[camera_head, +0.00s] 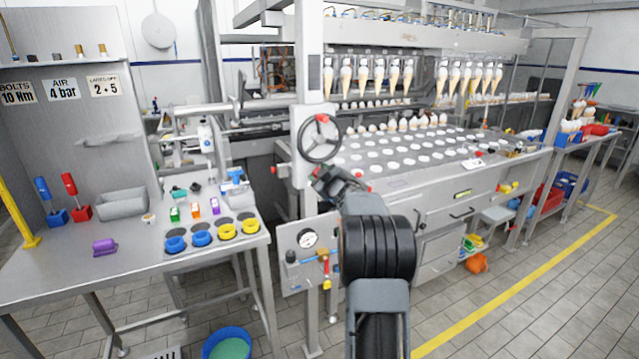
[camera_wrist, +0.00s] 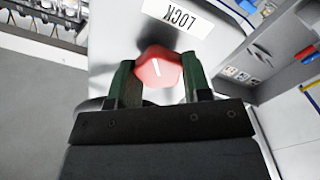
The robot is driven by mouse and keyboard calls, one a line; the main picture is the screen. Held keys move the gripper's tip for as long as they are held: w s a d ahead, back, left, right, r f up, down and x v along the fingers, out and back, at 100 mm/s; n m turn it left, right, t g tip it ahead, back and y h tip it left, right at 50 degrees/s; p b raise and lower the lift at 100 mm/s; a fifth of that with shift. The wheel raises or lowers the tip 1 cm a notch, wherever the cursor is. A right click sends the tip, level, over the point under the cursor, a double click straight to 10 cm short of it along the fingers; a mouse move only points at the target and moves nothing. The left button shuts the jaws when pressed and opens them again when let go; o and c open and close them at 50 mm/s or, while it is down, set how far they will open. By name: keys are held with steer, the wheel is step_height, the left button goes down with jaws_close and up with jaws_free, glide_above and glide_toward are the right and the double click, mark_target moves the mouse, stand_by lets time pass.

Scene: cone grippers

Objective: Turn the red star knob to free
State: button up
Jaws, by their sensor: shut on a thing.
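The red star knob (camera_wrist: 160,68) sits in the wrist view on a pale panel, with a short white mark on its face. A white label reading LOCK (camera_wrist: 178,17) shows upside down just above the knob in that view. My gripper (camera_wrist: 158,82) has its two dark green fingers on either side of the knob and is shut on it. In the head view my gripper (camera_head: 322,177) is at the machine's front post, below the black handwheel (camera_head: 320,138). There it mostly hides the knob. No label reading FREE shows.
A pressure gauge panel (camera_head: 308,242) stands below my gripper. The steel workbench (camera_head: 60,270) on the left holds coloured rings and small parts. The cone machine's tray table (camera_head: 400,165) is behind and to the right. Open tiled floor lies at the lower right.

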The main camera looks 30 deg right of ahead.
steer(key=n+b, duration=0.2)
steer(key=n, duration=0.1)
steer(key=n+b, duration=0.2)
steer(key=n, duration=0.2)
steer(key=n+b, duration=0.2)
steer(key=n, duration=0.1)
steer(key=shift+a+f+n+b, duration=0.1)
steer(key=shift+f+n+b, duration=0.15)
steer(key=shift+n+b, duration=0.05)
steer(key=shift+n, duration=0.3)
steer(key=o, duration=0.9)
steer(key=shift+r, duration=0.1)
steer(key=s, duration=0.4)
steer(key=s+a+b, duration=0.1)
steer(key=s, duration=0.4)
steer(key=s+a, duration=0.1)
steer(key=s, duration=0.3)
steer(key=shift+s, duration=0.3)
steer(key=shift+d, duration=0.1)
